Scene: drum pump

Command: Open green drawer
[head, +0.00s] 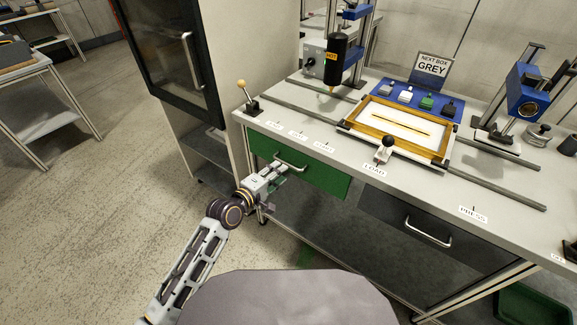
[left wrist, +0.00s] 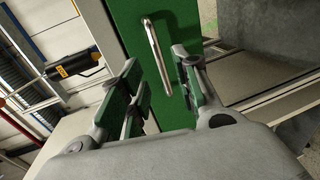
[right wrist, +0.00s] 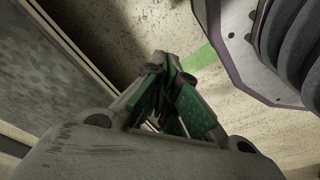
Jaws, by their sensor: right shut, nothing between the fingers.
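The green drawer (head: 325,176) is in the bench front below the worktop, and its front looks flush with the bench. My left gripper (head: 279,172) is close in front of the handle. In the left wrist view the handle (left wrist: 157,58) stands upright in the picture, ahead of and between the two spread fingers (left wrist: 160,85), which do not appear to touch it. My right gripper (right wrist: 172,85) is shut and empty, with the floor behind it; it does not show in the head view.
A dark grey drawer (head: 412,228) with its own handle is right of the green one. On the worktop are a yellow-framed tray (head: 376,146), a lever with a yellow knob (head: 247,98) and a heat tool. A dark-doored cabinet (head: 178,55) stands left.

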